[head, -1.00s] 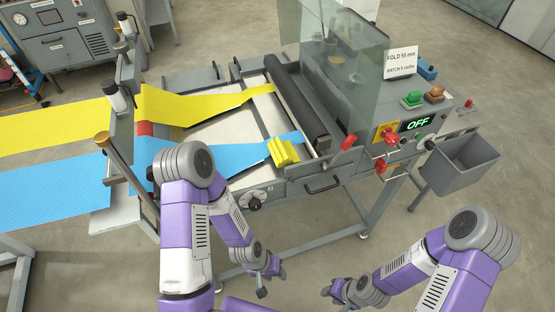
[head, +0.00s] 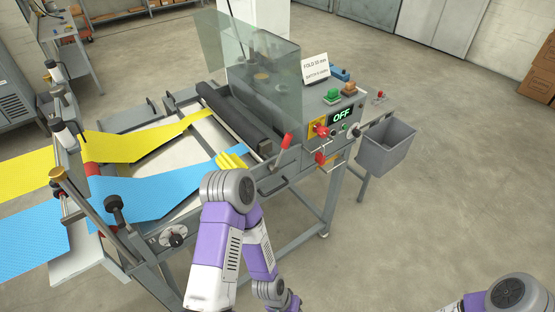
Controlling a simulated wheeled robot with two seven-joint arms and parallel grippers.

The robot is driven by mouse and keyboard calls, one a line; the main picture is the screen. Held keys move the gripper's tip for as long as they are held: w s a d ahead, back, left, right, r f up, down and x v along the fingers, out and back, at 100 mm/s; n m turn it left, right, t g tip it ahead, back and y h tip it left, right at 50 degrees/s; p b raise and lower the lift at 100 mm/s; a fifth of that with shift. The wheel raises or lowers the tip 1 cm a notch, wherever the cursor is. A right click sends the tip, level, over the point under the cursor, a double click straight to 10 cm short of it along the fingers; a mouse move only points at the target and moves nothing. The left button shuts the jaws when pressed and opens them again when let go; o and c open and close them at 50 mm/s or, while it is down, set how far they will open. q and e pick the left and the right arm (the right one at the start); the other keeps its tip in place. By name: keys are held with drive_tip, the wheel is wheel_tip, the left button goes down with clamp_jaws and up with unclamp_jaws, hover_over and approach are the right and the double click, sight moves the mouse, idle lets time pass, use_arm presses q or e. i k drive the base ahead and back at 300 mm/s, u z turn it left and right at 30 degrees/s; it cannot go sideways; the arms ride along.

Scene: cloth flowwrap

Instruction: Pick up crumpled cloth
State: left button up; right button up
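A crumpled yellow cloth (head: 232,161) lies at the end of the blue web (head: 150,198), close to the roller of the wrapping machine. My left arm's elbow covers the view just below the cloth and may hide its lower edge.
The machine carries a yellow web (head: 130,146), a dark roller (head: 235,119), a clear guard (head: 262,70), a red-handled lever (head: 287,141) and a display reading OFF (head: 342,116). A grey bin (head: 386,146) hangs at its right end.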

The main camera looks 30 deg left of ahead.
sight(224, 161)
drive_tip(key=z, duration=0.3)
drive_tip(key=i, duration=0.8)
drive_tip(key=u, duration=1.5)
